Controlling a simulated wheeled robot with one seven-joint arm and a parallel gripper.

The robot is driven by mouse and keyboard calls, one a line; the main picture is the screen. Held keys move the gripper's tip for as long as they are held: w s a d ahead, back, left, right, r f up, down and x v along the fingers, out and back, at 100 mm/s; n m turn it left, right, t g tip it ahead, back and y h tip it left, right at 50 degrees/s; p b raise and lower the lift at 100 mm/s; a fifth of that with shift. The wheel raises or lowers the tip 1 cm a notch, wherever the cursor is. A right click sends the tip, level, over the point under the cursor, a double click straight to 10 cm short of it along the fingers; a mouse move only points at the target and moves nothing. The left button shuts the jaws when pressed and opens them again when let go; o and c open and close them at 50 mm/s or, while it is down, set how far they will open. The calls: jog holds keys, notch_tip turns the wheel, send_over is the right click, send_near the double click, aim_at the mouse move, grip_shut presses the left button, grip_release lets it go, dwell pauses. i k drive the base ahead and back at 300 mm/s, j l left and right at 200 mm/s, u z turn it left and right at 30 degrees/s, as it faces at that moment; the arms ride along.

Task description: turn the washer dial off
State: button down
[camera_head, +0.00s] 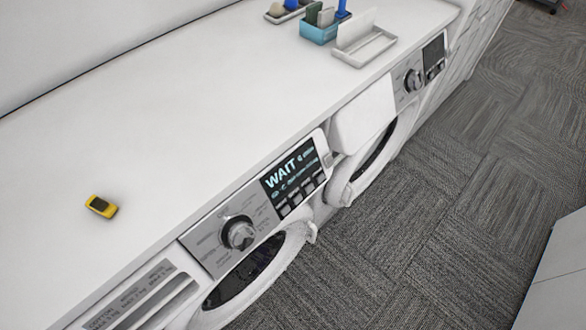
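A white front-loading washer (222,210) stands in the foreground under a long white counter. Its silver round dial (240,235) sits on a grey control panel, left of a dark display (287,174) that reads WAIT. The dial's exact pointer position is too small to read. A second machine (364,112) to the right has a similar silver dial (414,81) and a dark display (433,55). The task does not say which machine it means. My gripper is not in view.
The white counter (180,110) holds a small yellow object (101,206), a blue caddy (318,32) and a white tray (366,46) at the back. Grey carpet (430,220) in front is clear. A white cabinet edge (560,275) stands at the right.

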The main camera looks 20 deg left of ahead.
aim_at(241, 233)
jog(key=u, duration=1.1)
